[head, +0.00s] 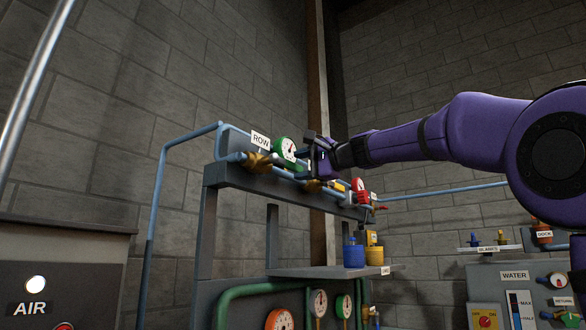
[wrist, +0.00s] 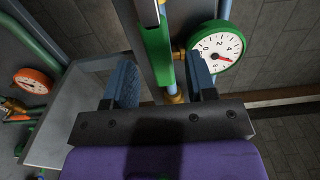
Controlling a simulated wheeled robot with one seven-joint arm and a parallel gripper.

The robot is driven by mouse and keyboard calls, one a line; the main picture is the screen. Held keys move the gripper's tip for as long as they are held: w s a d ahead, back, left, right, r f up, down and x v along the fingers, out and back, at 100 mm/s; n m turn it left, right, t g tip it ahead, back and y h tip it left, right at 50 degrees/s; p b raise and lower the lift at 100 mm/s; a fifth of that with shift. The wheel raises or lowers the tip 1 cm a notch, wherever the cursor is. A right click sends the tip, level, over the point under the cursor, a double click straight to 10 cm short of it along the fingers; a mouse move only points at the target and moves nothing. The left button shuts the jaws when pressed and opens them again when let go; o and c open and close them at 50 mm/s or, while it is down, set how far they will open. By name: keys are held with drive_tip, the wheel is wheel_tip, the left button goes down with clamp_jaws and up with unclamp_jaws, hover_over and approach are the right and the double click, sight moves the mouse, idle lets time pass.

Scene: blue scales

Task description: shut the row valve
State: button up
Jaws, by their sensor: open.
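The ROW label (head: 261,142) stands at the left end of the raised blue pipe row, above a brass valve body (head: 258,162). A green-rimmed gauge (head: 285,150) is just right of it; its white dial (wrist: 216,46) also shows in the wrist view. My gripper (head: 305,153) is at the pipe row, right beside the gauge, and hides part of the row behind it. In the wrist view my gripper (wrist: 162,72) is open, with a green bar-like handle (wrist: 155,52) between its two blue fingers. I cannot tell whether the fingers touch it.
A red gauge (head: 359,186) is farther right on the row. A shelf (head: 310,271) below carries blue and yellow containers (head: 354,255). An AIR panel (head: 60,290) is at left, a WATER panel (head: 515,290) at right. An orange gauge (wrist: 32,81) shows at left in the wrist view.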

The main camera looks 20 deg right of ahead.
sight(295, 167)
drive_tip(key=shift+x, duration=1.5)
clamp_jaws()
